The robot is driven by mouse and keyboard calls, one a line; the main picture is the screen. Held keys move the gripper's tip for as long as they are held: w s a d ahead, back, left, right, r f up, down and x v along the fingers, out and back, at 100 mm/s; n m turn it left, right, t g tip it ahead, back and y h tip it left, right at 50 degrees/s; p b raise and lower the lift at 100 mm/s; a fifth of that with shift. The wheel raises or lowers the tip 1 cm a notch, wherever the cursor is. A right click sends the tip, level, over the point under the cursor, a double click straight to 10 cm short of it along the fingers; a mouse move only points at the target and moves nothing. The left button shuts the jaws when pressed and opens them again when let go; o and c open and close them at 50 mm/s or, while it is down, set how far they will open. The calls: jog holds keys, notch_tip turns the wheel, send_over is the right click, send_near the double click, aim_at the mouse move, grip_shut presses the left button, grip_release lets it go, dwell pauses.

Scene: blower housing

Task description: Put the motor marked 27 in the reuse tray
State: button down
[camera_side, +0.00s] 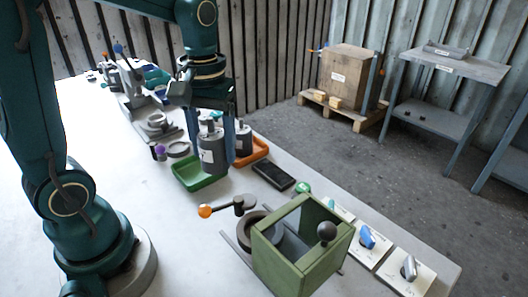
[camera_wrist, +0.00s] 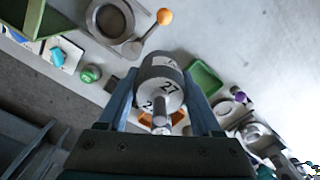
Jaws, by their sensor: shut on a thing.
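My gripper (camera_side: 211,138) is shut on a grey cylindrical motor (camera_side: 211,157). The wrist view shows the motor (camera_wrist: 164,88) marked 27 between the two fingers (camera_wrist: 161,82), with its shaft toward my palm. In the side view the motor hangs upright, overlapping the right part of a green tray (camera_side: 190,184). I cannot tell its exact height above the tray. In the wrist view the green tray (camera_wrist: 207,76) lies to the right of the motor. An orange tray (camera_side: 259,150) stands behind, with a second grey motor (camera_side: 243,139) at it. No tray label is readable.
A dark flat device (camera_side: 273,176) lies right of the trays. A lever with an orange knob (camera_side: 205,211), a ring (camera_side: 255,228) and a green open housing (camera_side: 298,250) stand nearer. A purple-knobbed part (camera_side: 159,152) is left of the green tray. The table's left front is clear.

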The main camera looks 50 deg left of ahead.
jog(key=shift+a+r, duration=0.15)
jog(key=shift+a, duration=0.1)
jog(key=shift+a+r+m, duration=0.15)
jog(key=shift+m, duration=0.75)
jog(key=shift+a+m, duration=0.35)
jog(key=shift+m, duration=0.05)
jog(key=s+a+n, duration=0.1)
jog(key=s+a, duration=0.3)
jog(key=a, duration=0.4)
jog(key=s+a+n, duration=0.1)
jog(key=s+a, duration=0.3)
jog(key=a, duration=0.5)
jog(key=shift+n, duration=0.3)
jog(key=w+d+f, duration=0.2)
jog(key=w, duration=0.1)
jog(key=w+d+f, duration=0.2)
jog(key=w, duration=0.1)
jog(key=w+d+f, duration=0.2)
jog(key=w+f, duration=0.1)
jog(key=shift+w+d, duration=0.15)
jog(key=shift+w, duration=0.1)
jog(key=shift+f, duration=2.05)
jog(key=shift+f, duration=0.15)
